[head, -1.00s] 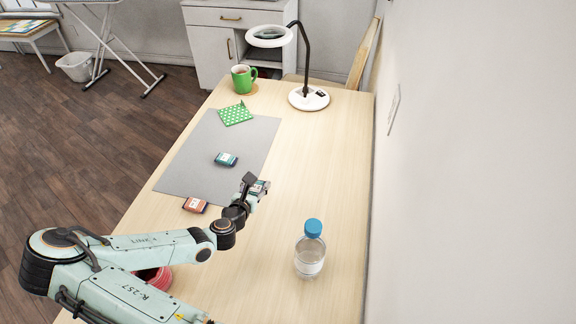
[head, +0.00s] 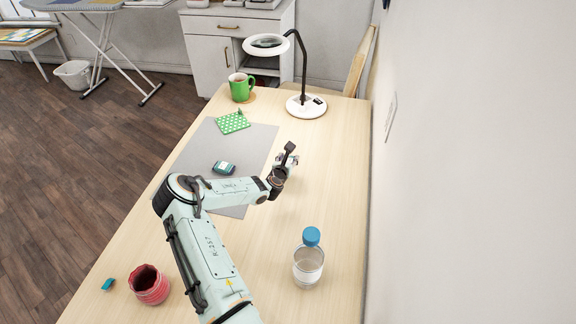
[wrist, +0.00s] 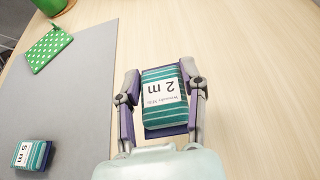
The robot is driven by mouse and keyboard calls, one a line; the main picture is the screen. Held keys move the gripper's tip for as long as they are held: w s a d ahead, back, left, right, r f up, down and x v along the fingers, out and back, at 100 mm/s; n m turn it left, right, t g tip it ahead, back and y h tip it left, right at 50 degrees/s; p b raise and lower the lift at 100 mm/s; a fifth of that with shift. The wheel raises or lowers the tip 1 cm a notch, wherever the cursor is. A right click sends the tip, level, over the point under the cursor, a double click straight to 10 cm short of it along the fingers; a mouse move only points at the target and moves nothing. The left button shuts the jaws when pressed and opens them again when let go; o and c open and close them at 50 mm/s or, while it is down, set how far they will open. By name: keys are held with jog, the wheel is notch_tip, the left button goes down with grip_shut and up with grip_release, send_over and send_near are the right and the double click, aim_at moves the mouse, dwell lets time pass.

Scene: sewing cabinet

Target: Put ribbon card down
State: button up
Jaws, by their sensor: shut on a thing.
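My gripper (wrist: 160,105) is shut on a teal striped ribbon card (wrist: 165,112) with a white "2 m" label, shown in the wrist view. One finger is on each side of the card. In the head view my gripper (head: 287,161) is over the bare wood right of the grey mat (head: 255,140); the card is mostly hidden there. I cannot tell whether the card touches the table. A second teal card (wrist: 32,154), labelled "5 m", lies on the mat; it also shows in the head view (head: 224,168).
A green dotted item (head: 233,122) lies on the mat's far part, with a green mug (head: 241,88) behind. A lamp (head: 306,106) stands at the back right. A bottle (head: 309,264), red container (head: 149,285) and small teal item (head: 107,284) are nearer. Wood around my gripper is clear.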

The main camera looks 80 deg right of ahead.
jog(key=shift+w+d+f, duration=0.1)
jog(key=shift+d+f, duration=0.2)
jog(key=shift+f, duration=0.05)
jog(key=shift+d+f, duration=0.2)
jog(key=shift+f, duration=1.55)
jog(key=o, duration=0.9)
jog(key=shift+f, duration=0.1)
jog(key=shift+o, duration=0.2)
jog(key=shift+w+a+r, duration=0.1)
jog(key=shift+a+r, duration=0.15)
jog(key=v, duration=1.1)
jog(key=shift+a+r, duration=0.1)
jog(key=shift+a, duration=0.1)
